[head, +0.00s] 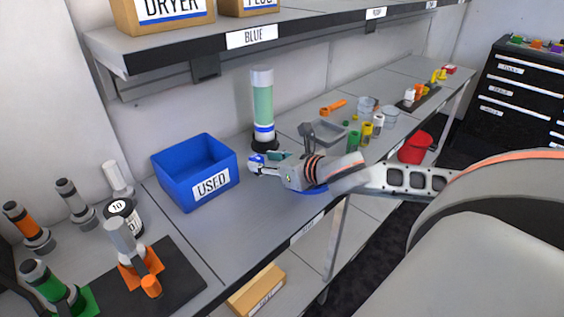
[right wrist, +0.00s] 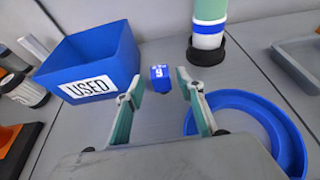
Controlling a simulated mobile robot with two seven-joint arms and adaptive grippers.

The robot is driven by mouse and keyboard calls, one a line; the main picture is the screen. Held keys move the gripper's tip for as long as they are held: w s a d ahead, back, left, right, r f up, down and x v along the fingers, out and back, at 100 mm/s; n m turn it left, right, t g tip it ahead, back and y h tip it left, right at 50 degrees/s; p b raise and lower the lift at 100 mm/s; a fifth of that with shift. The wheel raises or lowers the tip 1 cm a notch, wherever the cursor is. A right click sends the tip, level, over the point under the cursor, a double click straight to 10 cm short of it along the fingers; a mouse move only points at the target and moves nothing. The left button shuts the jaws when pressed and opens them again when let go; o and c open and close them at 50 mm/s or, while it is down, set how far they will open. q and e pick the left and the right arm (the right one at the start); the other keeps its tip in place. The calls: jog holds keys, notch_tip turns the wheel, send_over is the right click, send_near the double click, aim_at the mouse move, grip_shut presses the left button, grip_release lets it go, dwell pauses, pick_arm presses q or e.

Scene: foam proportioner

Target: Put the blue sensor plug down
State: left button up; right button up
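The blue sensor plug (right wrist: 159,76), a small blue piece with a white mark on top, is at the grey bench top between the blue bin and the green cylinder. In the head view the plug (head: 256,160) shows at the tip of my right gripper (head: 263,166). In the right wrist view the teal fingers of my right gripper (right wrist: 160,88) stand apart, with a gap on each side of the plug. The plug's underside is hard to see, so its contact with the bench is not certain. My left gripper is not in view.
A blue bin labelled USED (head: 193,175) stands left of the gripper. A green cylinder (head: 262,108) stands behind it. A round blue tray (right wrist: 296,140) lies close on the right. A grey tray (head: 330,133) and several small parts are farther right. Shelf (head: 230,40) overhangs above.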

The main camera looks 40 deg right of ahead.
jog(key=shift+p+v, duration=0.95)
jog(key=shift+v, duration=2.1)
jog(key=shift+s+r, duration=0.1)
jog(key=shift+s, duration=0.2)
